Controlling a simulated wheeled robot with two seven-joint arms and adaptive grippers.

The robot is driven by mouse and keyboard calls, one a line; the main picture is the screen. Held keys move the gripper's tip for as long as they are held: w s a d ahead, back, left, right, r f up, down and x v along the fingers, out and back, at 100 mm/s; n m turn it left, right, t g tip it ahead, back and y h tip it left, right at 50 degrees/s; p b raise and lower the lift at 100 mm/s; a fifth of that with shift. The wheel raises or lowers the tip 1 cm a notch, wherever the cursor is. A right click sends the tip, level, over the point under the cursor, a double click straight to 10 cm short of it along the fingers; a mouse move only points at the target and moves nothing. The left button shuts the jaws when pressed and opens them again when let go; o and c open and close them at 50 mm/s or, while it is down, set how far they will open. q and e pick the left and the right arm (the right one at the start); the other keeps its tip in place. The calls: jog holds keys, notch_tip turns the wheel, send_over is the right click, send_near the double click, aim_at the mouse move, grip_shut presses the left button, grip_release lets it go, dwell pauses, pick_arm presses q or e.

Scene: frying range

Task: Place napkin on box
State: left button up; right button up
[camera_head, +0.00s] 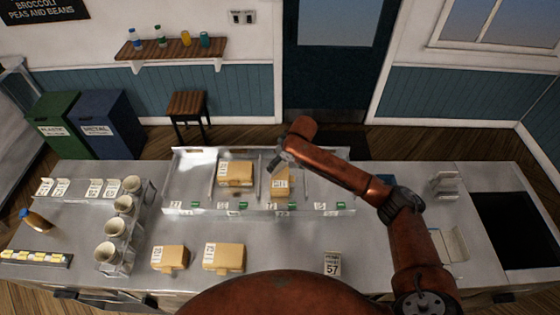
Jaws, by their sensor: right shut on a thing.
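My right gripper (282,162) is over the metal tray in the middle of the counter, at the end of my reddish arm. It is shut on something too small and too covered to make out. A tan box (281,188) with a white label shows just below the gripper; I cannot tell whether they touch. A second tan box (236,174) sits in the tray to the left. Two more tan boxes, one at left (169,257) and one at right (224,257), stand on the counter in front. No napkin can be clearly made out. My left gripper is not in view.
The metal tray (340,208) has thin dividers and small labels along its front. White cups (115,228) stand in a rack at left. A small number sign (332,263) stands at the front. A dark recess (515,230) lies at right. Some counter (190,228) is clear.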

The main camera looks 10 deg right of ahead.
jog(key=shift+f, duration=0.35)
jog(key=shift+f, duration=0.15)
jog(key=o, duration=0.7)
jog(key=shift+d+r, duration=0.1)
jog(key=shift+r, duration=0.4)
jog(key=b+v, duration=0.1)
jog(key=v, duration=1)
jog(key=shift+s+d+r+b, duration=0.1)
jog(key=shift+s+r+b, duration=0.1)
jog(key=shift+b, duration=0.2)
